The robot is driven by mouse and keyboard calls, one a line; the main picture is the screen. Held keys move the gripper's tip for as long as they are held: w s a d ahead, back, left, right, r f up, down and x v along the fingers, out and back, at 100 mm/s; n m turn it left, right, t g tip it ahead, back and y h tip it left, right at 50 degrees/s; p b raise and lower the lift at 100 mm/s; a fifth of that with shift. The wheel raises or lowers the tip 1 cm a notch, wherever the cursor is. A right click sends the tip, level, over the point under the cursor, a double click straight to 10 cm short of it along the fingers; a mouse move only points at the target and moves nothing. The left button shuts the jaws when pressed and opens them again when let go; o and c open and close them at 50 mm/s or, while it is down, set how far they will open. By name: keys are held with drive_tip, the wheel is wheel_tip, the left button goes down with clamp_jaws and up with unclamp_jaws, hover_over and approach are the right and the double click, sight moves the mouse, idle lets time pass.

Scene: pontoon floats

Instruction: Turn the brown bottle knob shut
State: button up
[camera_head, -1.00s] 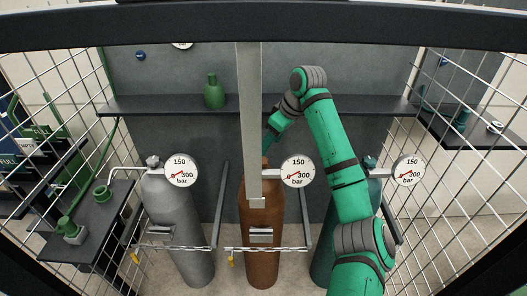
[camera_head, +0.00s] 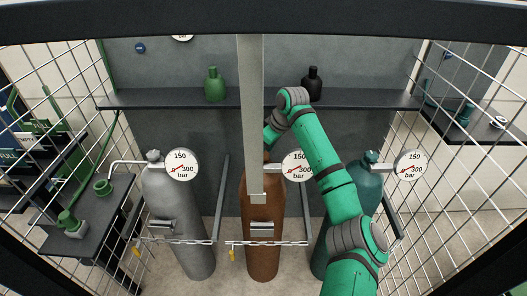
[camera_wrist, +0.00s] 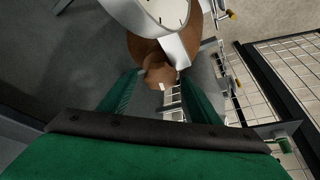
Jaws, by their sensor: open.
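The brown bottle (camera_head: 262,225) stands upright in the middle of the row, partly behind a pale vertical post. In the wrist view its brown shoulder (camera_wrist: 143,46) shows from above, with the brown knob (camera_wrist: 159,74) on top. My gripper (camera_wrist: 162,78) is open, with one green finger on each side of the knob's near edge. I cannot tell whether the fingers touch the knob. In the head view the post hides the fingers and the knob. The brown bottle's pressure gauge (camera_head: 293,166) is partly covered by my arm.
A grey bottle (camera_head: 178,215) stands left and a teal bottle (camera_head: 369,185) right, each with a gauge. A chain (camera_head: 268,243) crosses the brown bottle. A shelf (camera_head: 170,101) behind holds a green bottle (camera_head: 214,84) and a black one (camera_head: 313,84). Mesh walls stand at both sides.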

drive_tip(key=shift+s+d, duration=0.1)
drive_tip(key=shift+d, duration=0.15)
drive_tip(key=shift+a, duration=0.15)
drive_tip(key=c, duration=1.1)
drive_tip(key=shift+o, duration=0.2)
drive_tip(key=shift+a, duration=0.1)
